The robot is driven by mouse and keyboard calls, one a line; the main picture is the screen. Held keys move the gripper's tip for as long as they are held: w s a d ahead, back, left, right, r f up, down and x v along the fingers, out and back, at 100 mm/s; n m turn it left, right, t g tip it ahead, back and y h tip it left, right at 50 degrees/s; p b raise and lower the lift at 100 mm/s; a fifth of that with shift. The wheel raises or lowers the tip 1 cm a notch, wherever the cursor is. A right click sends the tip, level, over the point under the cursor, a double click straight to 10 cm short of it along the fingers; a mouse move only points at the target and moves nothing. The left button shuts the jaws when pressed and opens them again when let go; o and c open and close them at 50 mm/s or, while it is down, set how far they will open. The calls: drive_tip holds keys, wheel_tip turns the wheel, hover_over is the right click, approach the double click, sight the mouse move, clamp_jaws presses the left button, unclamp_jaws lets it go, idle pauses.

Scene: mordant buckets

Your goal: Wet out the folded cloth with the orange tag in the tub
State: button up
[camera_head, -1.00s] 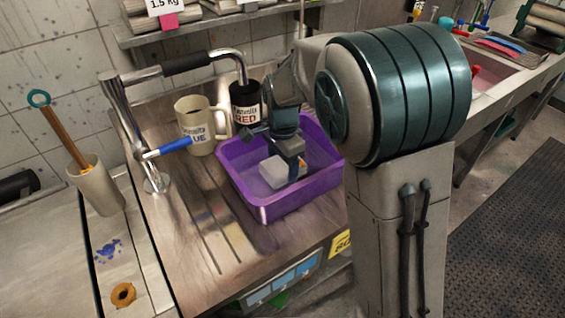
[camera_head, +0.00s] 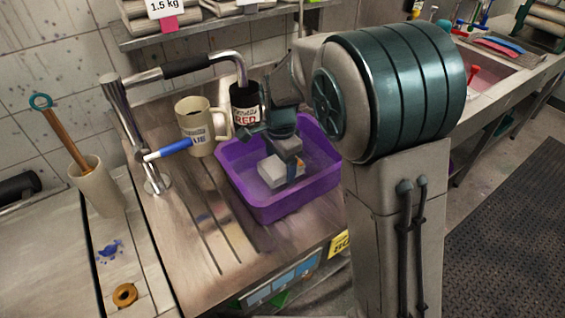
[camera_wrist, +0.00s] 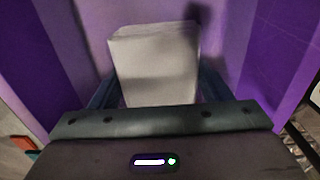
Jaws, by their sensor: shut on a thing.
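The folded cloth (camera_head: 281,170) is a pale grey-white block inside the purple tub (camera_head: 268,212). A small orange patch, its tag (camera_head: 302,161), shows at its right side. My gripper (camera_head: 287,158) reaches down into the tub and is shut on the cloth. In the wrist view the cloth (camera_wrist: 155,62) stands out between my fingers, whose tips are largely hidden. The tub's floor looks pale lavender, like liquid, around the cloth's lower part. I cannot tell how deep the cloth sits.
A cream mug (camera_head: 198,128) marked blue and a dark mug (camera_head: 245,101) marked red stand behind the tub. A metal tap (camera_head: 120,110) with a blue handle rises at left. The grooved drainboard (camera_head: 195,245) is clear. A shelf (camera_head: 200,25) runs above.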

sight(281, 162)
drive_tip(key=shift+r+p, duration=3.35)
drive_tip(key=shift+r, duration=1.15)
wheel_tip(281, 162, up, 5)
drive_tip(key=p, duration=0.4)
